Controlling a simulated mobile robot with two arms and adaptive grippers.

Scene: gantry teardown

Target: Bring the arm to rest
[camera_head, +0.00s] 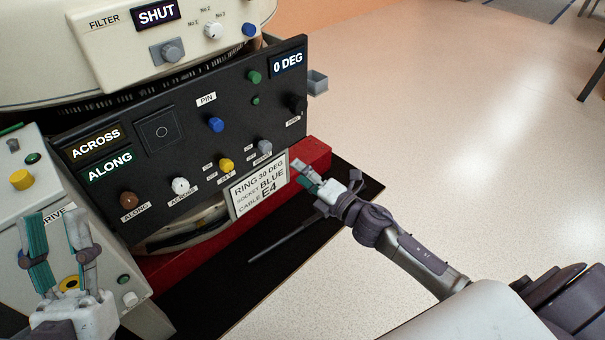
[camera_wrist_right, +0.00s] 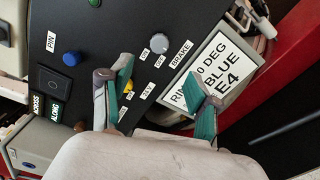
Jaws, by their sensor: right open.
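My right gripper (camera_head: 318,180) is at the right of the black control panel (camera_head: 190,140), near the panel's lower right corner and the white label card (camera_head: 260,188). In the right wrist view the right gripper (camera_wrist_right: 160,92) has its two green-padded fingers spread apart with nothing between them. The panel and the card (camera_wrist_right: 215,65) lie beyond the fingertips; I cannot tell the exact gap. My left gripper (camera_head: 58,235) stands at the lower left in front of the drive box (camera_head: 130,290), its fingers apart and empty.
A dark mat (camera_head: 215,290) with a thin rod (camera_head: 285,240) lies below the panel, beside a red base (camera_head: 312,155). Knobs including blue (camera_head: 216,124) and yellow (camera_head: 226,165) ones stick out of the panel. A grey bracket (camera_head: 317,82) juts from its right. Open floor (camera_head: 450,130) spreads right.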

